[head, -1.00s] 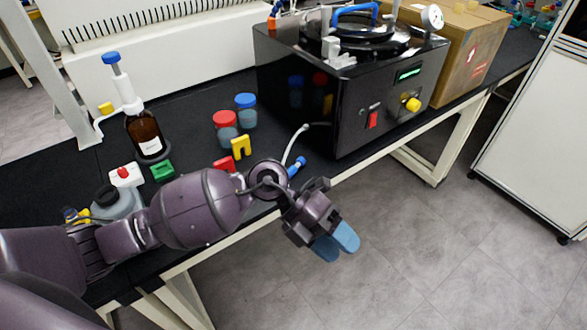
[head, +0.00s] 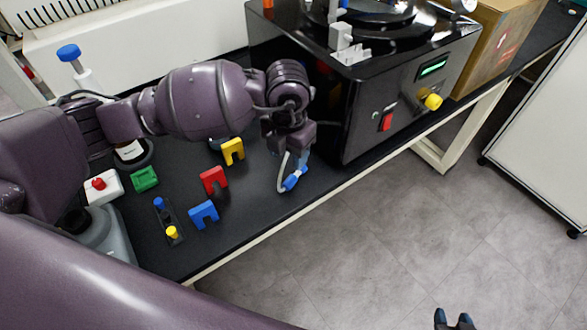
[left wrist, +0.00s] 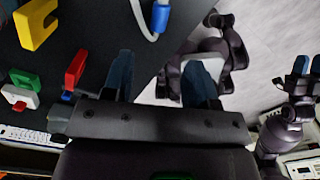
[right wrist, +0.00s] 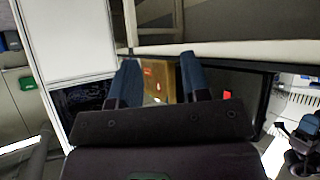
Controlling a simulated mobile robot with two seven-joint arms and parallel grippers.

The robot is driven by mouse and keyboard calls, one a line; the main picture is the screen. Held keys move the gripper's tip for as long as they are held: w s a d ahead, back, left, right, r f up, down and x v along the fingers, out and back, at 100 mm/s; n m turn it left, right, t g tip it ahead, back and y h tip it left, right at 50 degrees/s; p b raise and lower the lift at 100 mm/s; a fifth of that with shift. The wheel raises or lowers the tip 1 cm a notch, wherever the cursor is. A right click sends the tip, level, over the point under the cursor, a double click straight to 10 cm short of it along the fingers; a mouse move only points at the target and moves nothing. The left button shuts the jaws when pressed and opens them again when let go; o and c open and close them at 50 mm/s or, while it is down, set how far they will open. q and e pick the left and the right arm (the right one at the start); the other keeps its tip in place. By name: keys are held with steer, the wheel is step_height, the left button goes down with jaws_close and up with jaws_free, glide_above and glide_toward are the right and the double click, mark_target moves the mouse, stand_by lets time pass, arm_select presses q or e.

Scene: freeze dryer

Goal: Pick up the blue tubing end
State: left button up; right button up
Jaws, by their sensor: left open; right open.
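The blue tubing end (head: 294,180) lies at the front edge of the black bench, on a pale tube that curves up beside the black machine. In the left wrist view the blue tubing end (left wrist: 161,17) is at the top, beyond the fingertips and roughly between their lines. My left gripper (head: 300,157) is open and empty, just behind the tubing end in the head view; the arm partly hides its fingers. My left fingers also show in the left wrist view (left wrist: 160,78). My right gripper (head: 454,318) is open and empty over the floor, at the bottom edge.
The black freeze dryer (head: 365,110) stands close to the right of my left gripper. Red (head: 213,180), yellow (head: 232,150) and blue (head: 204,213) U-shaped blocks lie to the left. A cardboard box (head: 505,45) stands beyond the machine. The floor in front is clear.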

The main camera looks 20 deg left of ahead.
arm_select(q)
glide_above(287, 182)
steer(key=f, duration=0.4)
steer(key=shift+d+f+b, duration=0.25)
steer(key=shift+f+b, duration=0.1)
steer(key=shift+a+f+b, duration=0.2)
steer(key=shift+f+b, duration=0.2)
steer(key=shift+f, duration=2.4)
jaws_close()
